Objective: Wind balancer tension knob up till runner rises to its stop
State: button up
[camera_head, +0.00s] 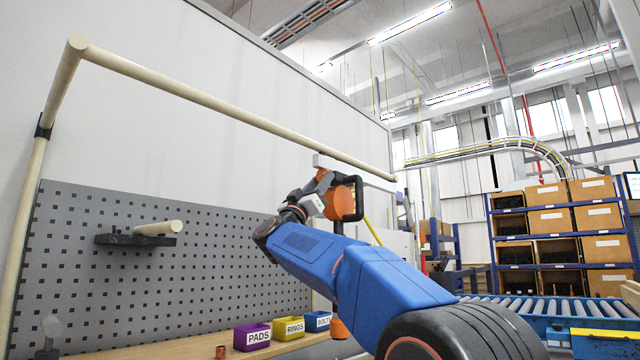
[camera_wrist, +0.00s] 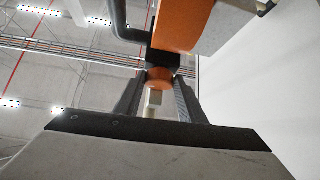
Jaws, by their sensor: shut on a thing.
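The orange balancer (camera_head: 343,201) hangs under a pale bar near the right end of the overhead beam, with a dark frame on its right side. My gripper (camera_head: 319,187) is at the balancer's upper left. In the wrist view my gripper (camera_wrist: 158,92) has its two dark fingers on either side of a round orange knob (camera_wrist: 160,74) and is shut on it. The orange balancer body (camera_wrist: 182,24) is just beyond the knob. An orange piece (camera_head: 338,328) shows low behind my arm; I cannot tell whether it is the runner. No stop can be made out.
A cream beam (camera_head: 220,107) runs overhead along a grey pegboard (camera_head: 110,265). Purple (camera_head: 252,337), yellow (camera_head: 291,328) and blue (camera_head: 317,321) bins stand on the bench below. A roller conveyor (camera_head: 560,308) and a box rack (camera_head: 557,235) are at right.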

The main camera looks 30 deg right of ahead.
jog(key=m+g, duration=0.1)
jog(key=m+g+h, duration=0.1)
jog(key=m+g, duration=0.2)
jog(key=shift+w+a+m+h, duration=0.15)
jog(key=shift+w+m+h, duration=0.2)
jog(key=shift+m+h, duration=0.05)
jog(key=shift+w+r+m+g, duration=0.1)
jog(key=shift+m+g, duration=1.9)
jog(key=shift+g, duration=0.05)
jog(key=shift+w+m+g, duration=0.1)
jog(key=shift+m+g, duration=1.9)
jog(key=shift+g, duration=0.05)
jog(key=o, duration=1)
jog(key=shift+a, duration=0.1)
jog(key=shift+o, duration=0.2)
jog(key=v, duration=1.7)
jog(key=shift+f, duration=0.25)
jog(key=shift+a, duration=0.1)
